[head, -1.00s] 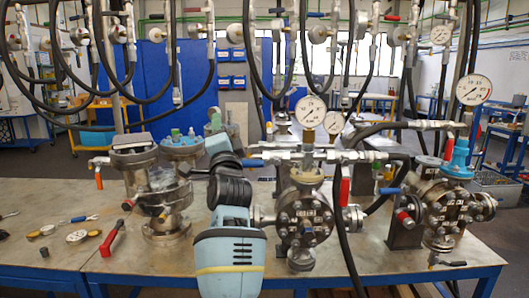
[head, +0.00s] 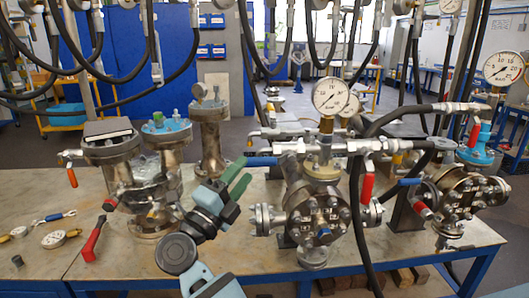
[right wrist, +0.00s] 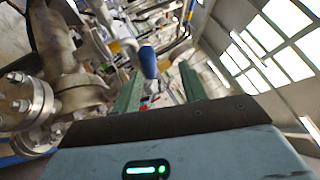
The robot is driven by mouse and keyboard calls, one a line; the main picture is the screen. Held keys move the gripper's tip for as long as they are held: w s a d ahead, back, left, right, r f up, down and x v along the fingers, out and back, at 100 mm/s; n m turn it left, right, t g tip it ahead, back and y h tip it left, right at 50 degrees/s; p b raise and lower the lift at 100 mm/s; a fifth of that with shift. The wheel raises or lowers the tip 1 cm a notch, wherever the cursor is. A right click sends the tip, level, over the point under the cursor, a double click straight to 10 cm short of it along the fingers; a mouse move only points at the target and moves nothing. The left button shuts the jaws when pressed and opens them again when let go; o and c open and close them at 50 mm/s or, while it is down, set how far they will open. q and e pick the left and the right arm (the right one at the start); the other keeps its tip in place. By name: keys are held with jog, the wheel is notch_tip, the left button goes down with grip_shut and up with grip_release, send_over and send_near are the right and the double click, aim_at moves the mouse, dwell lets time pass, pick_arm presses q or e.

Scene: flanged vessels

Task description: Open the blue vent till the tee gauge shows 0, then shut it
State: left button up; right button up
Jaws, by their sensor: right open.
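The blue vent handle (head: 262,161) sticks out to the left from the silver tee fitting on top of the middle flanged vessel (head: 318,215). It lies roughly level. The tee gauge (head: 333,95) is a round white dial above that fitting. Its needle is off to one side, but the reading is too small to tell. My right gripper (head: 240,174) has green fingers and is open and empty, just left of and below the blue handle. In the right wrist view the blue handle (right wrist: 147,62) shows beyond and between the two fingers (right wrist: 158,88), apart from them.
A red handle (head: 366,187) hangs right of the tee, beside a black hose (head: 357,230). Another blue handle (head: 405,183) is farther right. A second flanged vessel (head: 145,195) stands left of my gripper. A loose red-handled tool (head: 94,238) and small gauge (head: 54,239) lie at the left.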

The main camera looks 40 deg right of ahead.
aim_at(261, 159)
jog(key=shift+w+r+m+g+y, duration=0.2)
jog(key=shift+m+g+y, duration=0.4)
jog(key=shift+g+y, duration=0.3)
jog(key=shift+w+f+g+y, duration=0.2)
jog(key=shift+f+g+y, duration=0.05)
jog(key=shift+g+y, duration=0.15)
jog(key=shift+d+r, duration=0.15)
jog(key=shift+d, duration=0.25)
jog(key=p+x, duration=0.1)
jog(key=x, duration=0.5)
jog(key=shift+w+d+p, duration=0.15)
jog(key=shift+d+p, duration=0.2)
jog(key=shift+d, duration=0.05)
pick_arm(q)
jog(key=w+r, duration=0.2)
jog(key=shift+w+r, duration=0.1)
jog(key=shift+w, duration=0.2)
pick_arm(e)
jog(key=shift+d, duration=0.1)
jog(key=shift+c, duration=0.7)
pick_arm(q)
jog(key=shift+s, duration=0.2)
pick_arm(e)
grip_shut()
